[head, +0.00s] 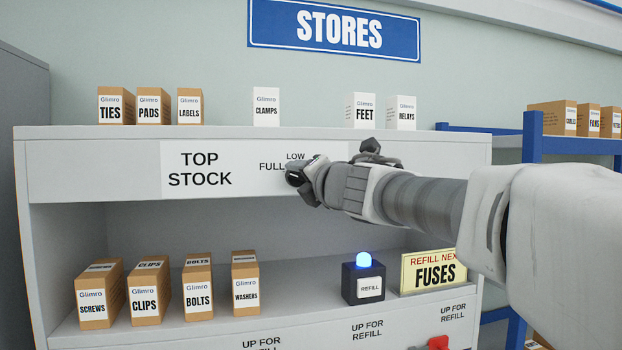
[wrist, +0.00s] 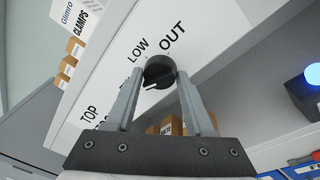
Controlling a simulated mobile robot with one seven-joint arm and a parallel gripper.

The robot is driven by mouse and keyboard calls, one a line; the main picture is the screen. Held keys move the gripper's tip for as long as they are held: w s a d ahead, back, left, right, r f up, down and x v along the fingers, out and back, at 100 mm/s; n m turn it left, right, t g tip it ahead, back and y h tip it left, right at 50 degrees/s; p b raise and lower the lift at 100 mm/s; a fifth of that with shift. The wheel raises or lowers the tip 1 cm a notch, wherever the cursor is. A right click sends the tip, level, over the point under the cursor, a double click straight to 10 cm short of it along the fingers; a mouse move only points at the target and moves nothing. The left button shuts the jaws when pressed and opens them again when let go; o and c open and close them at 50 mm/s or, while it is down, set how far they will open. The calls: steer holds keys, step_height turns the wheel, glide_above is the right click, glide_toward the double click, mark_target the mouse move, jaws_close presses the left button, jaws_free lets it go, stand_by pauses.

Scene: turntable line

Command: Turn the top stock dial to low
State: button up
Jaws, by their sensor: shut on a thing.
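The top stock dial (wrist: 160,71) is a round black knob on the white label strip, in the wrist view. The fingers of my gripper (wrist: 160,78) are on either side of it, shut on the knob. A pale mark on the knob points to the lower left in that view, away from the words LOW (wrist: 138,49) and OUT (wrist: 173,38). In the head view my gripper (head: 299,174) covers most of the dial. LOW (head: 295,156) shows above it and FULL (head: 271,167) to its left; OUT is hidden there.
The TOP STOCK panel (head: 200,169) is on the shelf unit's upper front. Small boxes stand on top, including CLAMPS (head: 266,106) and FEET (head: 360,109). Below are several boxes, a black REFILL box (head: 363,285) with a lit blue lamp, and a FUSES sign (head: 428,273).

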jaws_close()
steer(key=shift+f+m, duration=0.1)
steer(key=shift+m, duration=0.3)
steer(key=m+b, duration=0.1)
steer(key=m, duration=0.1)
steer(key=shift+f+m+t, duration=0.1)
steer(key=shift+m+t, duration=0.2)
steer(key=shift+m, duration=0.1)
steer(key=m+b, duration=0.1)
steer(key=m, duration=0.2)
steer(key=shift+f+m+t+b, duration=0.1)
steer(key=shift+m+t+b, duration=0.2)
steer(key=shift+m+b, duration=0.1)
steer(key=m+b, duration=0.1)
steer(key=m, duration=0.2)
steer(key=shift+a+m+h+b, duration=0.1)
steer(key=shift+m+h+b, duration=0.2)
steer(key=shift+m, duration=0.1)
steer(key=shift+m+t+b, duration=0.4)
steer(key=shift+m+b, duration=0.4)
steer(key=shift+m, duration=0.9)
